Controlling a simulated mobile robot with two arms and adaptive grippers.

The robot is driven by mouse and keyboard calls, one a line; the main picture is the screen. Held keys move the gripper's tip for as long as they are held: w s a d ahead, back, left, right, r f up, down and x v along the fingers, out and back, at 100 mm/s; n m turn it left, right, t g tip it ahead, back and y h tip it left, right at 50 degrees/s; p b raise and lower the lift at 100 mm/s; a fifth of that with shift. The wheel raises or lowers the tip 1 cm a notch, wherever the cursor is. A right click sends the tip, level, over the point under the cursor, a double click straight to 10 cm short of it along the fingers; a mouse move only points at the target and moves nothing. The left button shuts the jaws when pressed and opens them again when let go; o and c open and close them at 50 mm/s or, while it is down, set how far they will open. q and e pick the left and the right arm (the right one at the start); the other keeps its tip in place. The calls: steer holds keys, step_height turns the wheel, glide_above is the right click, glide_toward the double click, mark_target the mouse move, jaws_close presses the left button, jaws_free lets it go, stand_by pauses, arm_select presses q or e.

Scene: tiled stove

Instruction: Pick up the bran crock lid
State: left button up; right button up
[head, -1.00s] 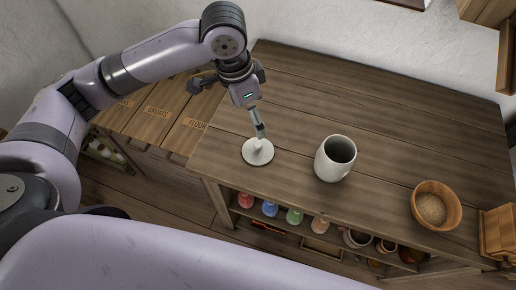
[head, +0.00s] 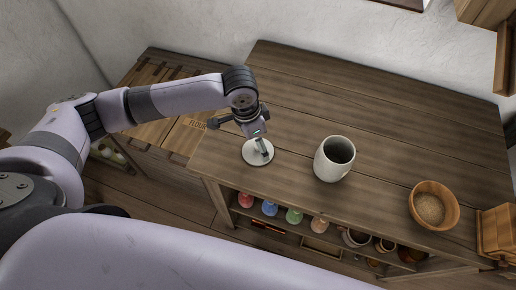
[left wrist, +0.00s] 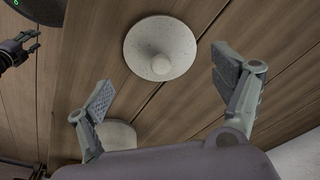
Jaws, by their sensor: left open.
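The bran crock lid (head: 250,157) is a flat pale disc lying on the wooden worktop, near its front left. Its round knob faces up in the left wrist view (left wrist: 160,47). My left gripper (head: 263,150) is just above the lid and covers part of it in the head view. In the left wrist view its two fingers (left wrist: 165,92) are spread wide and empty, with the lid ahead between them. An open pale crock (head: 331,163) stands to the right of the lid. My right gripper (left wrist: 22,48) shows small at the left of the wrist view, its fingers apart.
Coloured jars (head: 270,208) sit on the shelf below. The worktop's back half (head: 350,100) is clear. Wooden bins (head: 165,95) are at the left.

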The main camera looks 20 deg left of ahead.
mark_target(256, 147)
arm_select(q)
step_height(256, 147, down, 4)
steer(key=shift+w+d, duration=0.15)
steer(key=shift+c, duration=0.3)
steer(key=c, duration=1.4)
